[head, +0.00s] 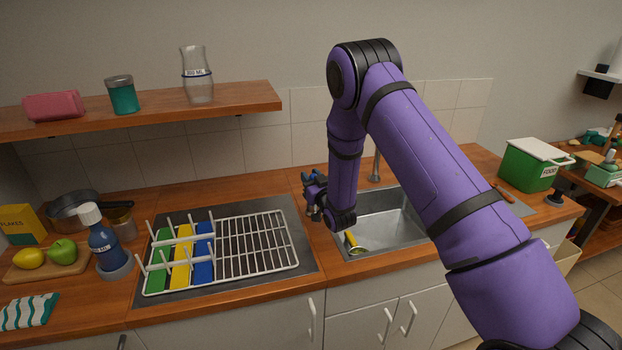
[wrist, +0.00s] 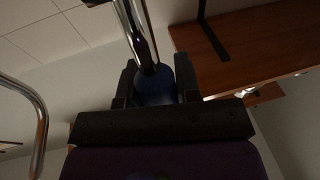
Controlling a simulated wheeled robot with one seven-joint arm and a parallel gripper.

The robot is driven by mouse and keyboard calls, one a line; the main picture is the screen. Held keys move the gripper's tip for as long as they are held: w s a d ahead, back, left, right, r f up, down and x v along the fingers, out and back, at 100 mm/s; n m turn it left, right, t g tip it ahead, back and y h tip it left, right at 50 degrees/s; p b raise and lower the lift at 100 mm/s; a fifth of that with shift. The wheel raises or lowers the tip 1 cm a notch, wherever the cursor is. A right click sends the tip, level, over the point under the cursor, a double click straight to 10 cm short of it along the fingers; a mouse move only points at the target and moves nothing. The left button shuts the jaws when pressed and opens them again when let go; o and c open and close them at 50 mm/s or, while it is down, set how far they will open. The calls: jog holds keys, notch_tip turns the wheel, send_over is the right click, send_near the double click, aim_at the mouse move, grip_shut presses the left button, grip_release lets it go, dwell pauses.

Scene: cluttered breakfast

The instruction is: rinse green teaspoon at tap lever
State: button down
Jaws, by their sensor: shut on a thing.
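My gripper (head: 315,188) is over the counter at the left end of the sink, left of the tap (head: 376,165). In the wrist view my gripper (wrist: 155,88) is shut on a blue piece (wrist: 154,86) with a shiny metal shaft (wrist: 139,35) running up from it. I cannot tell whether this is a utensil handle or part of a lever. A curved metal pipe, likely the tap, shows at the left of the wrist view (wrist: 40,125). I cannot make out a green teaspoon in either view. No running water shows.
A yellow-handled utensil (head: 351,240) lies in the metal sink (head: 385,240). A white wire rack (head: 290,232) with green, yellow and blue pieces stands left of the sink. A wooden shelf (head: 150,112) is above. A green food box (head: 530,165) stands right.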

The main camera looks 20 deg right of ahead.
jog(key=c, duration=0.8)
grip_release()
jog(key=shift+v, duration=3.75)
